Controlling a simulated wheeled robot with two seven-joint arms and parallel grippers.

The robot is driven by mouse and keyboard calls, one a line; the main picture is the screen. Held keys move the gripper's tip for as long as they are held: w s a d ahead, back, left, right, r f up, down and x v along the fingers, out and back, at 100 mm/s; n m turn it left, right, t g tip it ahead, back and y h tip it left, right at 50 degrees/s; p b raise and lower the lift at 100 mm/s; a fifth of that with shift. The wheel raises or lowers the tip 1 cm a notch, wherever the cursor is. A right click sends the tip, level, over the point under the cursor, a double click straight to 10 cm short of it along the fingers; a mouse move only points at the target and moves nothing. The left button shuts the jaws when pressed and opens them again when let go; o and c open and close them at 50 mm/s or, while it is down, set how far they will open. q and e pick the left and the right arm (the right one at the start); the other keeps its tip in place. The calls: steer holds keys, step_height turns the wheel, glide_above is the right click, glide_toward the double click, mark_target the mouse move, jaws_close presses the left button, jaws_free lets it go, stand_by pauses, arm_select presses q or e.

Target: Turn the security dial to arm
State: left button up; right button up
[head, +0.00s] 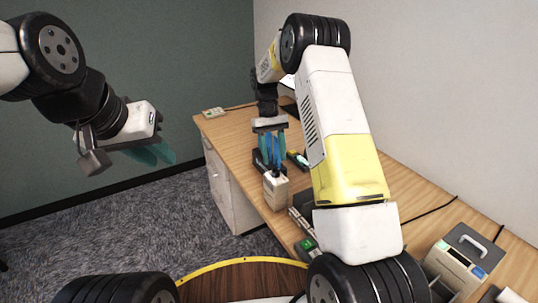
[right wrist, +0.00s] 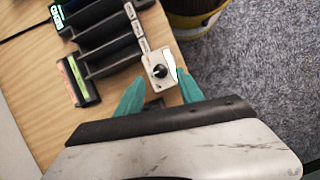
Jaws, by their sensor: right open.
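The security dial (right wrist: 159,71) is a round black knob on a small pale box in the right wrist view. In the head view a pale box (head: 275,191), apparently the same one, stands near the desk's edge. My right gripper (head: 273,157) points down just above it. In the right wrist view my right gripper (right wrist: 160,88) is open, with its teal fingertips apart on either side of the knob; contact cannot be told. The dial's marks are too small to read. My left gripper (head: 154,154) hangs in the air at the left, away from the desk, its teal fingers seen nearly edge-on.
Black sorter channels (right wrist: 108,38) with coloured labels lie beside the dial box on the wooden desk (head: 232,121). A beige device with a grey handle (head: 467,248) stands at the desk's near right. A small pale device (head: 213,113) sits at the far corner. Carpet lies left of the desk.

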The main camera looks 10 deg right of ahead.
steer(key=v, duration=0.3)
steer(key=shift+w+r, duration=0.1)
steer(key=shift+r, duration=0.15)
steer(key=s+d+r+t+y, duration=0.1)
steer(key=s+r+t, duration=0.2)
steer(key=s+r, duration=0.4)
steer(key=s+d+r+t+y, duration=0.1)
steer(key=s+r+t, duration=0.1)
steer(key=s+r, duration=0.5)
steer(key=s+r+m+t, duration=0.1)
steer(key=s+r+t, duration=0.1)
steer(key=s, duration=0.6)
steer(key=s+r+t+y, duration=0.1)
steer(key=s+t, duration=0.2)
steer(key=s, duration=0.4)
steer(key=shift+s+d+r+m+t, duration=0.3)
steer(key=shift+s+d+r+m, duration=0.05)
steer(key=shift+r+m, duration=0.05)
